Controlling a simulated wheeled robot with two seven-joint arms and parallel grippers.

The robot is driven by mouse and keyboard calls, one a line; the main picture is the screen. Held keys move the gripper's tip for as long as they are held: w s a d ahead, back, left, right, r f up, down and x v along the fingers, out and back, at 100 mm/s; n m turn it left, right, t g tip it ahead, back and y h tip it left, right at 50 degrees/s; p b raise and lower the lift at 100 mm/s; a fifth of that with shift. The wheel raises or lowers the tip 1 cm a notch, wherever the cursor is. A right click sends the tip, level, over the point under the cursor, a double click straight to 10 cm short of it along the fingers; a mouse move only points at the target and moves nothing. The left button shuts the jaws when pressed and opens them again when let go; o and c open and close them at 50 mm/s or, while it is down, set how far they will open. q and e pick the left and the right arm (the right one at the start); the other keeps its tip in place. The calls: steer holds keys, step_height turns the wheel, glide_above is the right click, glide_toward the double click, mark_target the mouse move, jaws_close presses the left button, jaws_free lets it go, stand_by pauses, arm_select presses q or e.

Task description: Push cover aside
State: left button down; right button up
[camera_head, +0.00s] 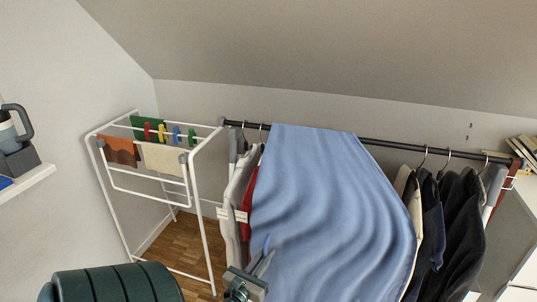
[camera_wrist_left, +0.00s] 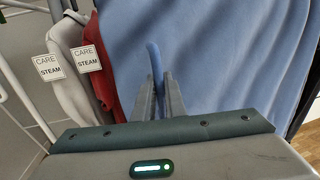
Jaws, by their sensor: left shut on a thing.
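A blue cloth cover (camera_head: 325,215) hangs over the middle of the dark clothes rail (camera_head: 385,144), draping down in front of the hung garments. My left gripper (camera_head: 262,258) is at the cover's lower left edge in the head view. In the left wrist view its fingers (camera_wrist_left: 160,98) are shut on a fold of the blue cover (camera_wrist_left: 215,55), which sticks up between them. A light grey garment (camera_head: 232,200) and a red garment (camera_head: 247,190) with white care tags hang just left of the cover. My right gripper is not in view.
A white drying rack (camera_head: 205,225) with cloths and coloured pegs stands to the left. Dark garments (camera_head: 462,225) hang on the rail right of the cover. A wall shelf (camera_head: 30,180) is at far left. Wooden floor (camera_head: 185,240) shows between rack and rail.

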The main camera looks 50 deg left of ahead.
arm_select(q)
steer(key=c, duration=2.1)
jaws_free()
